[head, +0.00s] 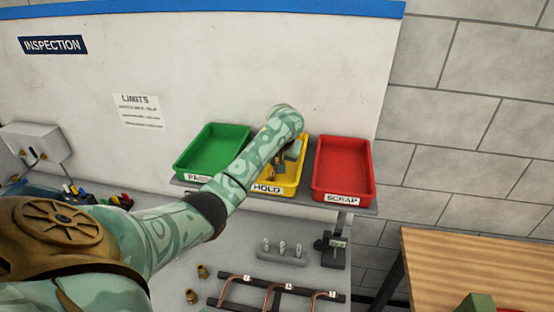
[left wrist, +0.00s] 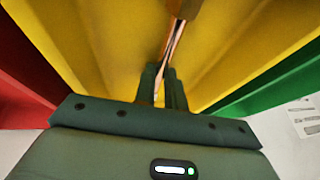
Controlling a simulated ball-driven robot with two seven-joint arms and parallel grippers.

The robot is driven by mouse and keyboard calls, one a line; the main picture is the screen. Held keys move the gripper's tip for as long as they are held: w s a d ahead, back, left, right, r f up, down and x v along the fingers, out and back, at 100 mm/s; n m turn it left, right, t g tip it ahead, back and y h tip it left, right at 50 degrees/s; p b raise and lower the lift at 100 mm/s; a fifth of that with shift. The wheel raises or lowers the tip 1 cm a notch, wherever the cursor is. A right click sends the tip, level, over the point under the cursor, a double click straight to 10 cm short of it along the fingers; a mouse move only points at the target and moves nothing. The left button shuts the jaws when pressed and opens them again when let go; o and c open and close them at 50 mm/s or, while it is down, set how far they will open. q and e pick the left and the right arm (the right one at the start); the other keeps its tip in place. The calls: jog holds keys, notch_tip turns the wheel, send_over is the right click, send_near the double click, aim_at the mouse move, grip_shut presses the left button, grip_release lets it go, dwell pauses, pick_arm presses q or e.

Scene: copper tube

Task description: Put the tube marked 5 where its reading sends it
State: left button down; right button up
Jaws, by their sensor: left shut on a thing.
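My left gripper (head: 278,168) is over the yellow HOLD tray (head: 298,180), between the green PASS tray (head: 238,134) and the red SCRAP tray (head: 343,170). In the left wrist view its fingers (left wrist: 166,80) are shut on a copper tube (left wrist: 175,42), with the yellow tray (left wrist: 100,50) filling the background. Whether the tube touches the tray floor cannot be told, and no number on it is readable. Several other copper tubes (head: 270,297) with small white tags lie on a dark rack at the bottom. My right gripper is not in view.
A small dark gauge stand (head: 333,250) and a grey block with small upright pieces (head: 282,252) stand on the grey bench. Brass fittings (head: 192,296) lie to the left. A LIMITS sheet (head: 140,110) hangs on the wall. A wooden table (head: 480,260) is at right.

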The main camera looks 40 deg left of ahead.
pick_arm(q)
jog(key=shift+f, duration=0.2)
jog(key=c, duration=1.7)
grip_release()
jog(key=shift+c, duration=0.2)
jog(key=shift+d+r, duration=0.15)
jog(key=shift+r, duration=0.2)
jog(key=v, duration=1.1)
jog(key=shift+r, duration=0.35)
jog(key=shift+d, duration=0.1)
